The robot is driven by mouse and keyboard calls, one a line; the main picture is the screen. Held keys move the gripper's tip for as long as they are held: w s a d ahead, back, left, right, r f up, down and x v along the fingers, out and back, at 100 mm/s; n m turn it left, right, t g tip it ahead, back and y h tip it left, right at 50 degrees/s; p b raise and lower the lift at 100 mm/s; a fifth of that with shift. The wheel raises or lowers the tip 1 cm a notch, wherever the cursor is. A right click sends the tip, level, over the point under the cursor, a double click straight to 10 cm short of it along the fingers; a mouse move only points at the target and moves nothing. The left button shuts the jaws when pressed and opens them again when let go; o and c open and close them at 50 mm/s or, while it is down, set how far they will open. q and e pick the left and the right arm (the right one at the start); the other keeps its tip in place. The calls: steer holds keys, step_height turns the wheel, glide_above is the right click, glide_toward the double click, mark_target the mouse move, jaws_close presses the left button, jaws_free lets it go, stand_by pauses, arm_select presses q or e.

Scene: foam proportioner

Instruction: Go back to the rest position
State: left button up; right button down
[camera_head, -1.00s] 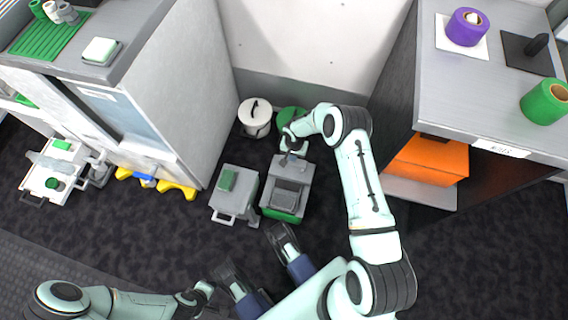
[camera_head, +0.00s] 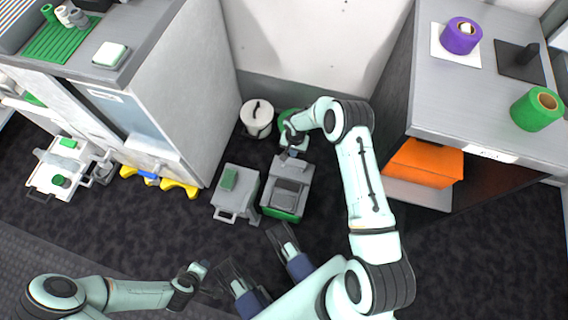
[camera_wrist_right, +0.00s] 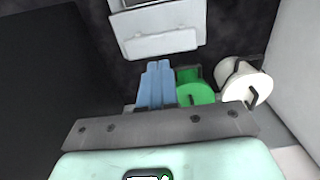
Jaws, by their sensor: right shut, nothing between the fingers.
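My right gripper (camera_head: 291,153) is low over the floor, at the back edge of a grey box with a green base (camera_head: 283,212). In the right wrist view its blue fingers (camera_wrist_right: 157,82) are together with nothing between them. A pale box (camera_wrist_right: 160,30) lies beyond the fingertips there; I cannot tell whether they touch anything. My left gripper (camera_head: 200,269) is small at the end of the left arm, low in the head view. Its fingers are too small to read.
A white bucket (camera_head: 256,118) and a green bucket (camera_wrist_right: 195,92) stand beside the right gripper. A grey cart (camera_head: 236,191) is left of the grey box. A tall cabinet (camera_head: 190,100) stands left, a counter (camera_head: 430,95) right. Dark floor (camera_head: 150,232) is open in front.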

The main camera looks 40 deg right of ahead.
stand_by(0.6)
